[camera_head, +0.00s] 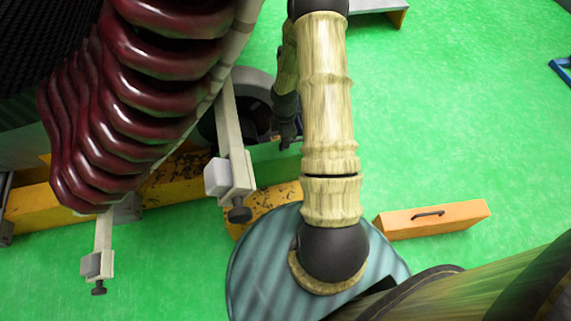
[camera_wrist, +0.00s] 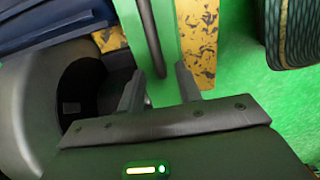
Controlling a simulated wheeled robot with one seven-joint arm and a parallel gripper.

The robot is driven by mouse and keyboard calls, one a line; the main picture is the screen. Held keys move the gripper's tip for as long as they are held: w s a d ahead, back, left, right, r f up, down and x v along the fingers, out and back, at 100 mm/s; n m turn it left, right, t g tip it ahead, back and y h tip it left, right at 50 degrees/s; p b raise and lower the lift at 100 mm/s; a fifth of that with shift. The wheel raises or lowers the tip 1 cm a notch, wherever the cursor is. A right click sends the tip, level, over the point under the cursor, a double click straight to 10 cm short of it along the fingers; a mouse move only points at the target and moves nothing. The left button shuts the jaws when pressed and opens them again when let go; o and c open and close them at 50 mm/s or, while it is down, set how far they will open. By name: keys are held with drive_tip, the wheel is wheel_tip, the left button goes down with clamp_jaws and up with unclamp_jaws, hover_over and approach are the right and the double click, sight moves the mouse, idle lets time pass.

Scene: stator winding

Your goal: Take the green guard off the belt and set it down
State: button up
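The green guard (camera_head: 272,160) sits on a yellow, worn beam beside a dark round housing in the head view. In the wrist view the guard (camera_wrist: 192,30) is a long green cover with a thin dark bar (camera_wrist: 151,40) along it, perhaps its handle. My gripper (camera_head: 288,143) reaches down at the guard in the head view. In the wrist view my gripper (camera_wrist: 160,80) has its two fingers apart, one on each side of the bar's near end. I cannot tell whether the fingers touch it. The belt cannot be made out.
The round grey housing (camera_wrist: 28,105) is close to the left of my gripper. Pale clamp posts (camera_head: 230,145) and dark red coils (camera_head: 150,80) stand to the left. An orange block with a handle (camera_head: 455,214) lies on the right. The green floor (camera_head: 470,110) at right is mostly clear.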

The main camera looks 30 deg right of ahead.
sight(284, 159)
wheel_tip(284, 159, down, 3)
drive_tip(key=shift+a+f+b, duration=0.1)
drive_tip(key=shift+f+b, duration=0.1)
drive_tip(key=shift+b, duration=0.3)
drive_tip(key=shift+r, duration=0.1)
clamp_jaws()
